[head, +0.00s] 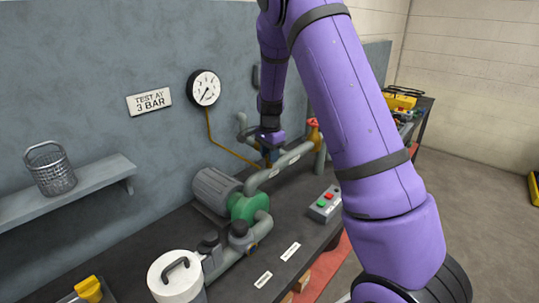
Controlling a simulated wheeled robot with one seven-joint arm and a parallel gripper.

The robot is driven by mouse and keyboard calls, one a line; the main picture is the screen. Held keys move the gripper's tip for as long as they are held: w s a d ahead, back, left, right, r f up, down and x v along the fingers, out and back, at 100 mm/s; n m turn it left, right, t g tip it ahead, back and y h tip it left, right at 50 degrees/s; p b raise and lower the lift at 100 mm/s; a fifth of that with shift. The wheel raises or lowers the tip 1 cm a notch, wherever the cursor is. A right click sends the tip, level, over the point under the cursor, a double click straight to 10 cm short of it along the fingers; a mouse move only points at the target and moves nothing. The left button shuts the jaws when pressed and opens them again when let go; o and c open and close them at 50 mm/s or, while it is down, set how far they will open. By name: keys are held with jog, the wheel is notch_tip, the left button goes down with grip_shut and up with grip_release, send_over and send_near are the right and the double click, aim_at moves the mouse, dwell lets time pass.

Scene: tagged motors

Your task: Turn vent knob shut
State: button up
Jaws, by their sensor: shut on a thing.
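My gripper (269,157) is at the back of the bench, pointing down over the grey pipework behind the green pump. Its jaws are shut on a small part there, which I take to be the vent knob. The knob is mostly hidden by the fingers, so I cannot tell how far it is turned. The pressure gauge (204,88) hangs on the wall to the left, and its thin brass tube (226,150) runs down toward the pipe near my gripper.
The green pump (246,207) with its grey motor (215,189) stands left of my gripper. An orange-red valve (314,130) is close on the right. A button box (326,204), a white lidded canister (177,278) and a wire basket (50,169) on a shelf stand apart.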

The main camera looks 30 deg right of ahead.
jog(key=o, duration=0.9)
notch_tip(320, 180, up, 11)
jog(key=shift+s+f, duration=0.1)
jog(key=shift+s, duration=0.05)
dwell(0.5)
